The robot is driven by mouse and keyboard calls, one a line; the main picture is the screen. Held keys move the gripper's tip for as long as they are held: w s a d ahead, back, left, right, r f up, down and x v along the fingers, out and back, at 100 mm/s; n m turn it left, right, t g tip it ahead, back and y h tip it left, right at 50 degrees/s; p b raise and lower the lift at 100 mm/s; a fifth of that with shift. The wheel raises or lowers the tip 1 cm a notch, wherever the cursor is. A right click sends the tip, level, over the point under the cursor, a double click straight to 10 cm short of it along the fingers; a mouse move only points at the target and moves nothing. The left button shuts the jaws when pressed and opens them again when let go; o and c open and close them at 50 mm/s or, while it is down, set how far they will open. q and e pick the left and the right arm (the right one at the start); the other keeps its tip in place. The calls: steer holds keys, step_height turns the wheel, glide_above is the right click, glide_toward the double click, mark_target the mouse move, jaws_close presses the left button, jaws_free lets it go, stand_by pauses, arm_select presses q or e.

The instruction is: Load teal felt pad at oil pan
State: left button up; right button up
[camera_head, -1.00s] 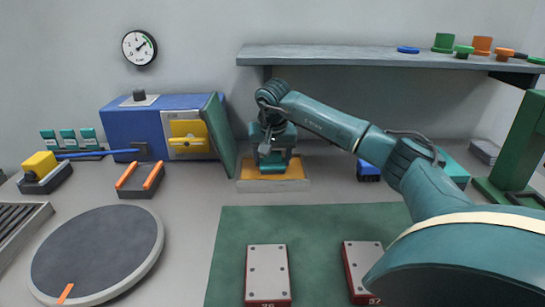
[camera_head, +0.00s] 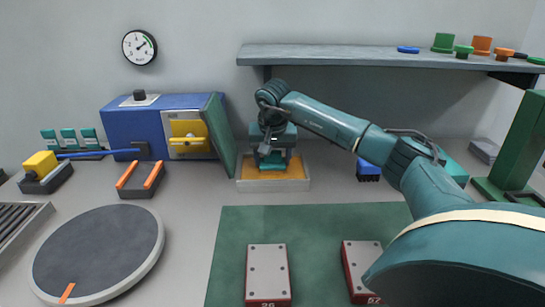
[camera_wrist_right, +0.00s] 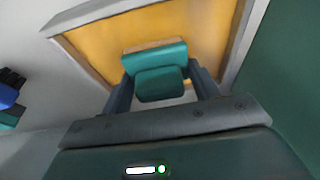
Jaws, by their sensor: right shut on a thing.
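The oil pan (camera_head: 274,186) is a shallow pale tray with an amber surface, on the counter behind the green mat. My right gripper (camera_head: 271,162) points down over it. In the right wrist view, the gripper (camera_wrist_right: 160,88) is shut on the teal felt pad (camera_wrist_right: 155,72), a teal block with a tan strip along its far edge. The pad is over the amber area of the pan (camera_wrist_right: 205,30). I cannot tell whether its underside touches the surface. My left gripper is not in view.
A blue machine (camera_head: 135,127) with an open green door (camera_head: 219,135) stands left of the pan. The green mat (camera_head: 317,240) in front bears two red-edged plates (camera_head: 267,270). A shelf (camera_head: 370,54) runs above the arm. A round turntable (camera_head: 98,255) is front left.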

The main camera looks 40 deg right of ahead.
mark_target(273, 150)
steer(key=shift+f, duration=0.1)
steer(key=shift+r+p, duration=0.75)
steer(key=shift+p, duration=0.05)
step_height(273, 150, up, 2)
steer(key=shift+r+p, duration=0.1)
steer(key=shift+p, duration=0.95)
steer(key=shift+r+p, duration=0.65)
steer(key=shift+p, duration=0.05)
step_height(273, 150, up, 2)
steer(key=shift+r+p, duration=0.1)
steer(key=shift+p, duration=0.95)
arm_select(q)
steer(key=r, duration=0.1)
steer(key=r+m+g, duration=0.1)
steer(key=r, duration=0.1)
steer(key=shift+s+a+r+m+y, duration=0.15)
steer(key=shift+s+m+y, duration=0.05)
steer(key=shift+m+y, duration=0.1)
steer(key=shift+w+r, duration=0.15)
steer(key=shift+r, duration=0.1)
